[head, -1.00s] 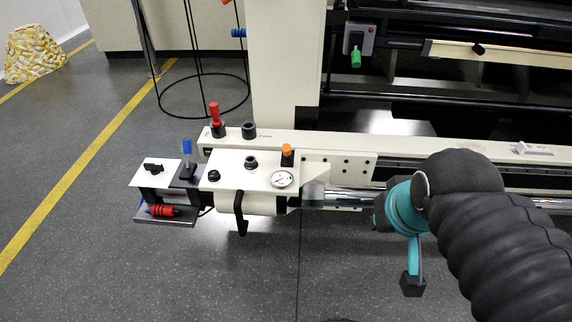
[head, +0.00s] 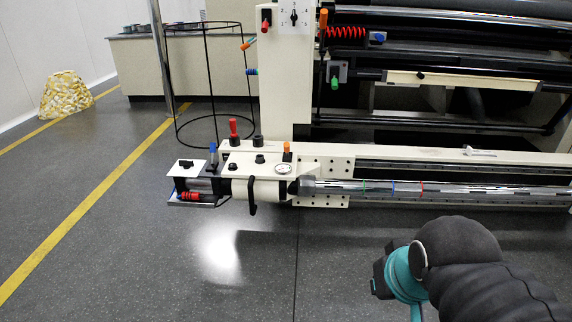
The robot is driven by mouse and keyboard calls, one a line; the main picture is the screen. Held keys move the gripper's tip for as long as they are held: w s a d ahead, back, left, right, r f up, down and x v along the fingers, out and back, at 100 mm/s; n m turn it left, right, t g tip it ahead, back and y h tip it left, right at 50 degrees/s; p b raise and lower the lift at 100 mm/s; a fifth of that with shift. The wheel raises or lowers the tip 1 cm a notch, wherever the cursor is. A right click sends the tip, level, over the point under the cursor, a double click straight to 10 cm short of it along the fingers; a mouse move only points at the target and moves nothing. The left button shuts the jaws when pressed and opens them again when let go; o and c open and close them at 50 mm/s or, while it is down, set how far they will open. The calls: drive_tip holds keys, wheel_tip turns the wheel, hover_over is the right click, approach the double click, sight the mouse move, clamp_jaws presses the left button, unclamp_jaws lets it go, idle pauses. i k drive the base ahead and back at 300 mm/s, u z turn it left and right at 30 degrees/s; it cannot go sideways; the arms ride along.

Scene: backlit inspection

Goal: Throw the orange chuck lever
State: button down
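A short lever with an orange cap (head: 287,146) stands upright on the white chuck housing (head: 262,168), just above the round gauge (head: 283,169). A second orange-handled lever (head: 248,44) sticks out at a slant from the left of the white column. Which one is the chuck lever is not marked; the orange-capped one is nearest the chuck. My arm enters at the lower right, with open floor between it and the housing.
A red lever (head: 233,128) and a blue lever (head: 213,154) stand left of the orange cap. A black hooked handle (head: 252,196) hangs at the housing's front. A metal shaft (head: 390,188) runs right. The floor (head: 220,275) in front is clear.

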sight(286, 145)
drive_tip(key=u, duration=0.6)
drive_tip(key=i, duration=0.45)
drive_tip(key=u, duration=0.5)
drive_tip(key=i, duration=1.55)
drive_tip(key=z, duration=1.35)
drive_tip(key=i, duration=0.4)
drive_tip(key=z, duration=0.4)
